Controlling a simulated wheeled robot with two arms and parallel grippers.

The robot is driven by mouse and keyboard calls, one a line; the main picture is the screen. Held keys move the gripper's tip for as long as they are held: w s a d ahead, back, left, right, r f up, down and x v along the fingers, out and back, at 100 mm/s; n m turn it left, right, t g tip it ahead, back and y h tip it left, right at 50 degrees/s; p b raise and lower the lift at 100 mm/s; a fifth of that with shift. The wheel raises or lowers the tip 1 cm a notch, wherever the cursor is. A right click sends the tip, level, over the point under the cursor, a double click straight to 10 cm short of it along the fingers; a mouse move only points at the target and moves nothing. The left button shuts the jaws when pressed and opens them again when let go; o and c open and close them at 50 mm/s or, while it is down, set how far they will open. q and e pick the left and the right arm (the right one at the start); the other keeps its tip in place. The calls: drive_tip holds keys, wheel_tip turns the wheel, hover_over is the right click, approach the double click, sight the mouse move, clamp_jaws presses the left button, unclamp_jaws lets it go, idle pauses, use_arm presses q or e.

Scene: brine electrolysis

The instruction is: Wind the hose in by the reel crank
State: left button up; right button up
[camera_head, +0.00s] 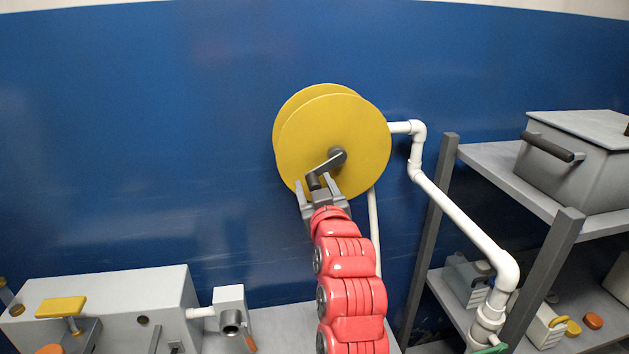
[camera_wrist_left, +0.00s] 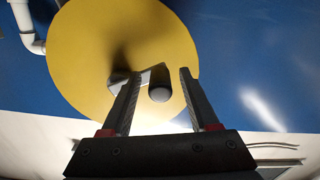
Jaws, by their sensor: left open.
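The hose reel (camera_head: 345,130) is a pair of yellow discs in front of the blue wall. It also shows large in the left wrist view (camera_wrist_left: 85,55). Its dark crank (camera_head: 328,163) points down-left from the hub and ends in a dark round handle (camera_wrist_left: 160,92). My left gripper (camera_head: 316,184) is at the crank handle, open, with one finger on each side of it. In the left wrist view (camera_wrist_left: 158,105) gaps show between the handle and the fingers. I cannot clearly make out the hose; a thin white line (camera_head: 375,225) runs down below the reel. My right gripper is not in view.
A white pipe (camera_head: 455,212) runs from the reel down to the right. A grey shelf rack (camera_head: 500,168) with a lidded box (camera_head: 585,165) stands at right. A pale box unit (camera_head: 110,295) with a yellow-topped lever (camera_head: 62,307) is at lower left. The wall area left of the reel is clear.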

use_arm(q)
clamp_jaws()
idle(0.3)
idle(1.2)
